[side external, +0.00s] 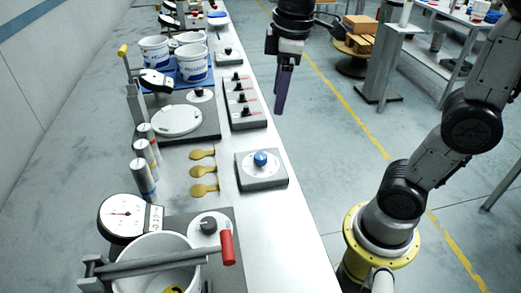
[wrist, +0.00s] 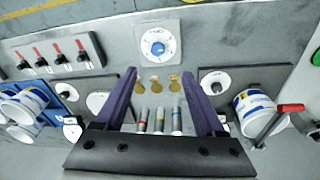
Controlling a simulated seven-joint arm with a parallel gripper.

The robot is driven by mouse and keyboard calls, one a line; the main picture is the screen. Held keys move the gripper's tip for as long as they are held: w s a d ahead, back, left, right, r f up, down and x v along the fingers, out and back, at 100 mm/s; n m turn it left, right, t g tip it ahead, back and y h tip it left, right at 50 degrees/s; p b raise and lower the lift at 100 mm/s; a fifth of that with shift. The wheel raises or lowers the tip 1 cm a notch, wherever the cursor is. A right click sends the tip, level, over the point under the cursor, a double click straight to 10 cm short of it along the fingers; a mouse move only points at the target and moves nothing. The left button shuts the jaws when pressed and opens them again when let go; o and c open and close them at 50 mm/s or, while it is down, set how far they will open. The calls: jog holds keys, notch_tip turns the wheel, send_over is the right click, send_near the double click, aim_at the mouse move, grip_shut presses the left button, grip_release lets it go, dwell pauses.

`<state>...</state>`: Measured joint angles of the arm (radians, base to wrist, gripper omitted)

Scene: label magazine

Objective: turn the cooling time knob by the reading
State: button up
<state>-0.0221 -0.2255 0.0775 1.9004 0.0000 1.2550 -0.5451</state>
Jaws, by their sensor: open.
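A blue knob (side external: 260,158) sits on a round white dial on a grey box (side external: 262,182) near the bench's right edge. The same blue knob (wrist: 157,48) shows at the top middle of the wrist view. Black knobs sit on white dials at the near station (side external: 208,225) and the far station (side external: 199,94). No label is legible, so I cannot tell which knob is named cooling time. A round gauge (side external: 126,213) with a needle stands at the near station; its value is too small to read. My gripper (side external: 281,98) is open and empty, apart from every knob; its purple fingers (wrist: 160,75) show in the wrist view.
Three yellow tags (side external: 203,171) and several upright cylinders (side external: 143,178) stand left of the blue-knob box. A box with several black knobs (side external: 241,105) lies beyond it. A red-handled lever (side external: 227,248) crosses a white bucket (side external: 150,250) nearby. Air around my gripper is clear.

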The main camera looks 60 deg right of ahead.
jog(key=g, duration=0.1)
send_over(261, 155)
notch_tip(261, 155, down, 3)
jog(key=shift+g, duration=0.3)
notch_tip(261, 155, down, 14)
jog(key=shift+a+f, duration=0.1)
jog(key=shift+f, duration=0.1)
grip_shut()
